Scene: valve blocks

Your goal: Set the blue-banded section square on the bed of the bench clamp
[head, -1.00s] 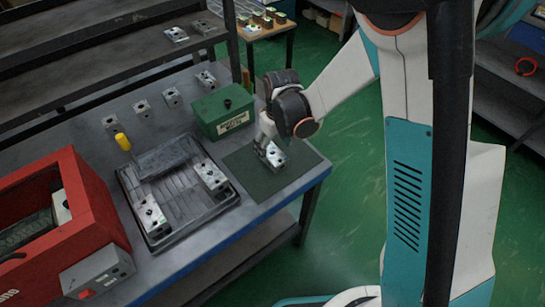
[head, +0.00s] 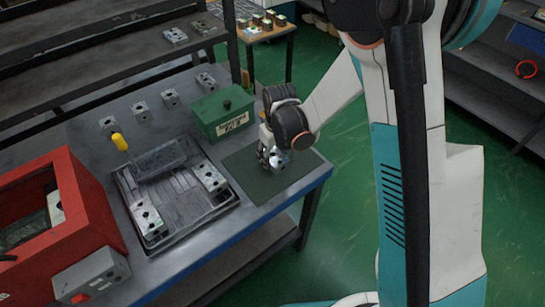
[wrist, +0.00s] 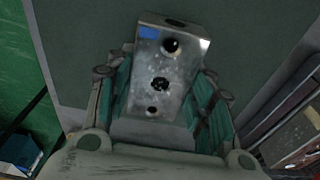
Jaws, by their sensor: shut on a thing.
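The blue-banded section is a scuffed metal block with dark holes and a blue patch near one end. It fills the middle of the wrist view (wrist: 172,62) and shows partly in the head view (head: 281,159). My gripper (wrist: 160,80) has a teal-padded finger on each side of it and is shut on it. In the head view my gripper (head: 270,153) is over the dark green mat (head: 245,178) at the bench's right end. I cannot tell whether the block touches the mat. I cannot make out a bench clamp.
A green box (head: 222,112) stands behind the mat. A red housing (head: 98,215) and grey control box (head: 92,276) are at left. Loose blocks and a yellow-handled object (head: 119,142) lie behind the tray.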

